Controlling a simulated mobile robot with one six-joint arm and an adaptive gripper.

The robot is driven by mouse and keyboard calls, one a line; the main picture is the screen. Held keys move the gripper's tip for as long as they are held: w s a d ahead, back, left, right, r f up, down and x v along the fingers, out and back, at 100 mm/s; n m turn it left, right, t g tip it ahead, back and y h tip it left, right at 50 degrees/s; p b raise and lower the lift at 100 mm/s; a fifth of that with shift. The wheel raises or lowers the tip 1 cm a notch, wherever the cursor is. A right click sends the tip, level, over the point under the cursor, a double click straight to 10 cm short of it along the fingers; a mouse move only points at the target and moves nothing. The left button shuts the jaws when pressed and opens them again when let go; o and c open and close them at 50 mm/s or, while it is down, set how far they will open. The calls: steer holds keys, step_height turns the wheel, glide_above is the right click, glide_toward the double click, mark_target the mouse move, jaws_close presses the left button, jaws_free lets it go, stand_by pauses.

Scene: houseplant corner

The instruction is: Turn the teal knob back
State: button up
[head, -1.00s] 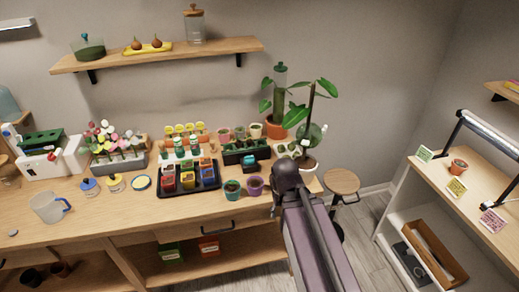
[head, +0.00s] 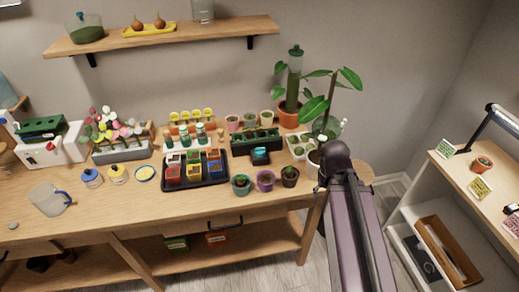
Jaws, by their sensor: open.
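A small dark box with a teal top (head: 261,153) stands on the wooden bench, right of the black tray of coloured pots and in front of a dark planter. The teal part looks like the knob, but it is too small to tell which way it is turned. My arm rises from the bottom right, and its dark rounded joint is at the bench's right end, to the right of the teal-topped box and apart from it. My gripper does not show in this view.
The black tray (head: 164,184) lies left of the box. A tall plant (head: 328,115) stands behind my arm.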

steer(key=o, duration=0.3)
steer(key=shift+w, duration=0.15)
steer(key=shift+o, duration=0.2)
step_height(320, 180, up, 7)
steer(key=m+p, duration=0.6)
steer(key=p, duration=0.1)
glide_above(260, 148)
steer(key=shift+a+r, duration=0.1)
steer(key=shift+r, duration=0.1)
steer(key=shift+f, duration=0.2)
step_height(260, 148, down, 13)
steer(key=b, duration=1.3)
steer(key=shift+f, duration=0.2)
steer(key=c, duration=0.9)
